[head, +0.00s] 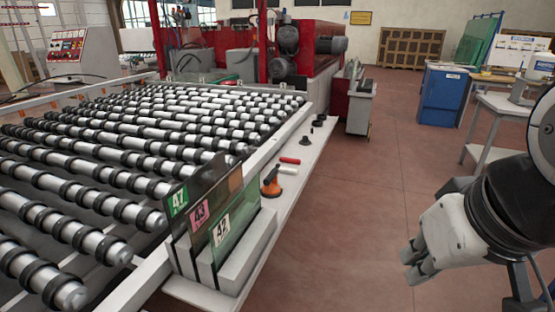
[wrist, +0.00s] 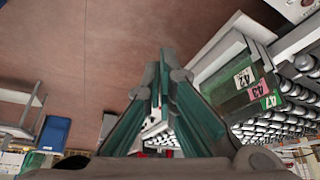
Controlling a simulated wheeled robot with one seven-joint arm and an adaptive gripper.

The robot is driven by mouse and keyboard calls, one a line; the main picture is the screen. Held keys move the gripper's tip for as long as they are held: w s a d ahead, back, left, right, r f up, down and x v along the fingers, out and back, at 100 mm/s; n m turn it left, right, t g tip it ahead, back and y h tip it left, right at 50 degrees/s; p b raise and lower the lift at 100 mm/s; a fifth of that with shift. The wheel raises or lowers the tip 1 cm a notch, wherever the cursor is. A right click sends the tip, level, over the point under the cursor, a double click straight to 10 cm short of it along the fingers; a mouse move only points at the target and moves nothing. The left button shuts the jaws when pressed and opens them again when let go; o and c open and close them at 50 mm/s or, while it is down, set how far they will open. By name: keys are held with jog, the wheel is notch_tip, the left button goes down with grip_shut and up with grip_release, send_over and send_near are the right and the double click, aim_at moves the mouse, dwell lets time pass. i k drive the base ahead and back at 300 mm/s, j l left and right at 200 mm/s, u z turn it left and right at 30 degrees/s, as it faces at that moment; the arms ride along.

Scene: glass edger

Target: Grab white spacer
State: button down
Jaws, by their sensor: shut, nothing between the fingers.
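A small white cylinder (head: 288,171), which looks like the white spacer, lies on the pale side ledge (head: 262,205) of the roller machine in the head view. It lies beside a red piece (head: 290,160) and an orange suction cup with a black handle (head: 271,181). My gripper (head: 412,265) is at the right of the head view, over the floor and well apart from the ledge. In the wrist view my gripper (wrist: 166,62) has its fingertips together with nothing held. I cannot make out the white spacer in the wrist view.
Glass panes labelled 47, 43 and 42 (head: 221,230) stand upright in a rack at the ledge's near end. Small black parts (head: 305,140) sit farther along the ledge. The roller bed (head: 130,140) is at left. Reddish floor (head: 370,170) is open between ledge and gripper.

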aim_at(288, 171)
jog(key=i+l+u, duration=0.15)
jog(key=i+l, duration=0.15)
jog(key=i+l+u, duration=0.1)
jog(key=i+l, duration=0.3)
jog(key=i+l+u, duration=0.15)
jog(key=i+l, duration=0.2)
jog(key=i+l+u, duration=0.15)
jog(key=i+l, duration=0.15)
jog(key=l, duration=0.15)
jog(key=i+l+u, duration=0.1)
jog(key=i+l, duration=0.2)
jog(key=l, duration=0.15)
jog(key=i+l+u, duration=0.15)
jog(key=l, duration=0.35)
jog(key=i+l+u, duration=0.15)
jog(key=i+l, duration=0.2)
jog(key=l, duration=0.15)
jog(key=i+l+u, duration=0.1)
jog(key=l, duration=0.45)
jog(key=i, duration=0.1)
